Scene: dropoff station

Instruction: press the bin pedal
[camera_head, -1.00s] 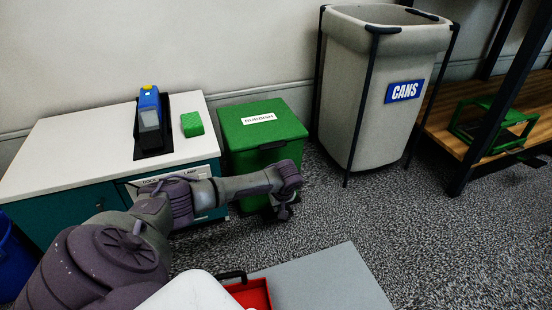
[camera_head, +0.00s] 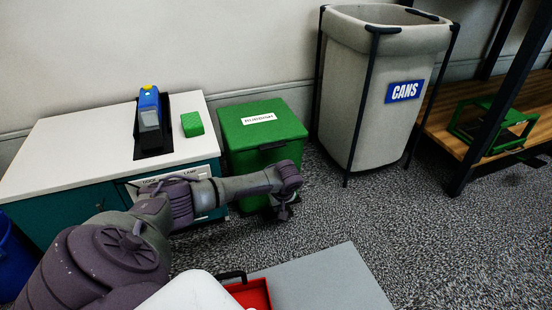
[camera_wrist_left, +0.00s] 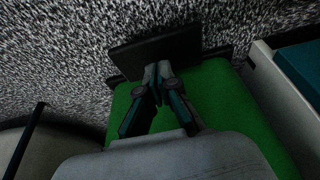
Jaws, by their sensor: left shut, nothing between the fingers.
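The green bin (camera_head: 262,130) stands beside the white-topped cabinet, its lid closed, with a white label on top. My left gripper (camera_head: 283,213) points down in front of the bin, low near the floor. In the left wrist view the gripper (camera_wrist_left: 158,84) is shut and empty. Its tips overlap the near edge of the dark, flat pedal (camera_wrist_left: 155,51), which sticks out from the foot of the green bin (camera_wrist_left: 230,105). I cannot tell whether the tips touch the pedal. In the head view the arm and gripper largely hide the pedal. My right gripper is not in view.
A grey cans bin (camera_head: 365,110) in a black frame stands right of the green bin. The white-topped cabinet (camera_head: 75,135) is on the left, holding a blue-and-grey device (camera_head: 149,112) and a green block (camera_head: 192,124). Speckled floor (camera_head: 400,230) is clear at the right.

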